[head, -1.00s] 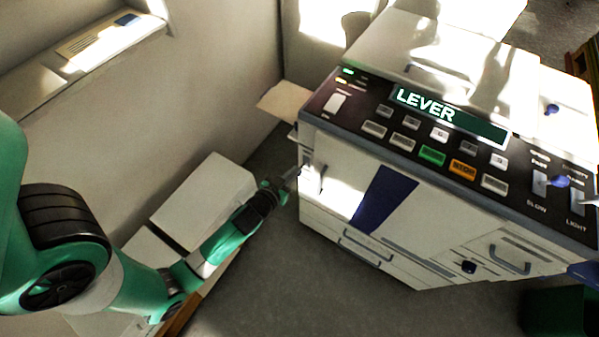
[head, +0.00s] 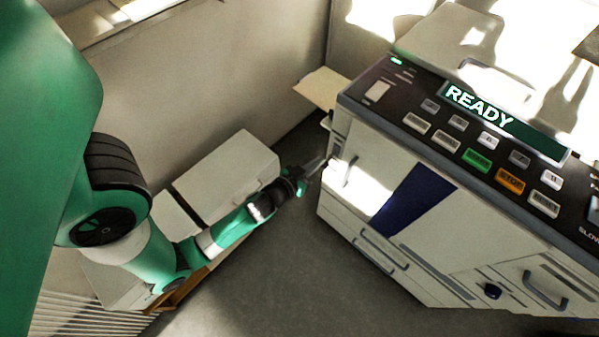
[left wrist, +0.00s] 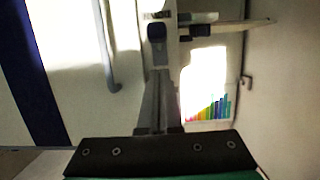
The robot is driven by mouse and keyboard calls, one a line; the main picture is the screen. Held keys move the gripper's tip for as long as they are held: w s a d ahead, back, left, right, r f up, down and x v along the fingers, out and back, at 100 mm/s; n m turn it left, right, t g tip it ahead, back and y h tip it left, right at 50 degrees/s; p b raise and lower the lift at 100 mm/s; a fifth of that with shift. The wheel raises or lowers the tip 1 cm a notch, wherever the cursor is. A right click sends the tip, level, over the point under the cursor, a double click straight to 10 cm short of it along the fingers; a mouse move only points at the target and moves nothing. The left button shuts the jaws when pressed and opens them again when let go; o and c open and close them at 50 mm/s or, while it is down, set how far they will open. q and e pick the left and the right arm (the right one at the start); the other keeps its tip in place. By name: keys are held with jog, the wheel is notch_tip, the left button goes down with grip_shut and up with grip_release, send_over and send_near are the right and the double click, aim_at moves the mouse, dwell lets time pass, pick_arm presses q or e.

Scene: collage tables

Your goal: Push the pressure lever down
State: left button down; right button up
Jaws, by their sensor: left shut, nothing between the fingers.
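A large white copier-like machine (head: 330,205) with a dark control panel stands at the right of the head view. Its green display (head: 500,120) reads "READY". My left gripper (head: 318,163) is shut and empty, its tip close to the machine's left front edge. In the left wrist view, the closed fingers (left wrist: 160,78) point towards a dark knob (left wrist: 157,32) on a pale upright part, which looks like the pressure lever. I cannot tell whether they touch. The lever is not clearly visible in the head view. My right gripper is out of view.
A pale tray (head: 322,88) juts from the machine's left side. White boxes (head: 228,170) stand along the wall at left, under my left arm. The grey floor (head: 290,270) before the machine is clear. A front door handle (left wrist: 108,50) is near the gripper.

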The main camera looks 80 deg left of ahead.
pick_arm(q)
jog(key=s+d+b, duration=0.5)
jog(key=s+d, duration=0.1)
jog(key=s, duration=0.2)
jog(key=shift+d, duration=0.2)
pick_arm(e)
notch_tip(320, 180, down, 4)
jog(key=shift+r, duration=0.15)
